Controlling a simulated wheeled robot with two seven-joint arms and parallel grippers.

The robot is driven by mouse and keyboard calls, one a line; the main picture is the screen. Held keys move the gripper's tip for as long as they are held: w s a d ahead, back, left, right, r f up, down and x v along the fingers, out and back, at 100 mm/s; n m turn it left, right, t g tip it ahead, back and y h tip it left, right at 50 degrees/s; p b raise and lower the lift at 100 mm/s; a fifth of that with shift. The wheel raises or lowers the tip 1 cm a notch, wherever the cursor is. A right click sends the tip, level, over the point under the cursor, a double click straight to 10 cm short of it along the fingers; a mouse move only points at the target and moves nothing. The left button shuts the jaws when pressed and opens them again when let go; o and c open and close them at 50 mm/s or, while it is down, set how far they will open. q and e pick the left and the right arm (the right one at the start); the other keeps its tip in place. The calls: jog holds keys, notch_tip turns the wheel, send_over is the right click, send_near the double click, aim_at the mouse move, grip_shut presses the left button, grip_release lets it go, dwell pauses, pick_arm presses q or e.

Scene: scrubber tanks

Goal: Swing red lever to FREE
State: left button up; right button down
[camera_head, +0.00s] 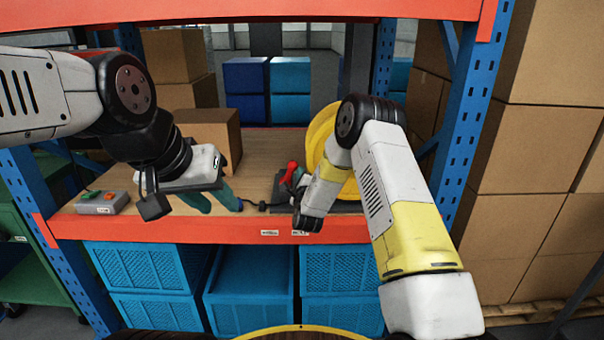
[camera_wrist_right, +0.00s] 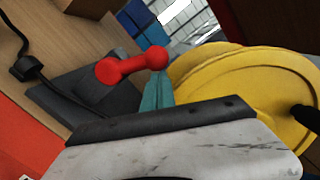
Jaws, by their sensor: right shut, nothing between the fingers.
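The red lever (camera_head: 290,172) stands on a dark base plate on the shelf, beside a yellow wheel (camera_head: 321,135). In the right wrist view the red lever (camera_wrist_right: 130,66) has a rounded knob at its upper right end. My right gripper (camera_wrist_right: 157,92) is shut and empty, its teal fingertips just below and beside that knob; I cannot tell whether they touch it. In the head view my right wrist mostly hides these fingers. My left gripper (camera_head: 224,207) is open and empty over the shelf's front, left of the lever. No FREE marking is legible.
A cardboard box (camera_head: 208,133) stands behind my left gripper. A black cable (camera_wrist_right: 32,70) runs to the base plate. Blue uprights (camera_head: 462,130) flank the shelf.

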aim_at(290, 165)
jog(key=shift+a+r+n, duration=0.65)
jog(key=shift+a+n, duration=0.1)
jog(key=shift+n, duration=0.45)
jog(key=a+n, duration=0.1)
jog(key=a+r+n, duration=0.1)
jog(key=n, duration=0.1)
jog(key=shift+a+n, duration=0.1)
jog(key=shift+n, duration=0.2)
jog(key=a+n, duration=0.2)
jog(key=n, duration=0.1)
jog(key=shift+a+r+g, duration=0.1)
jog(key=shift+a+g, duration=0.3)
jog(key=shift+a, duration=0.25)
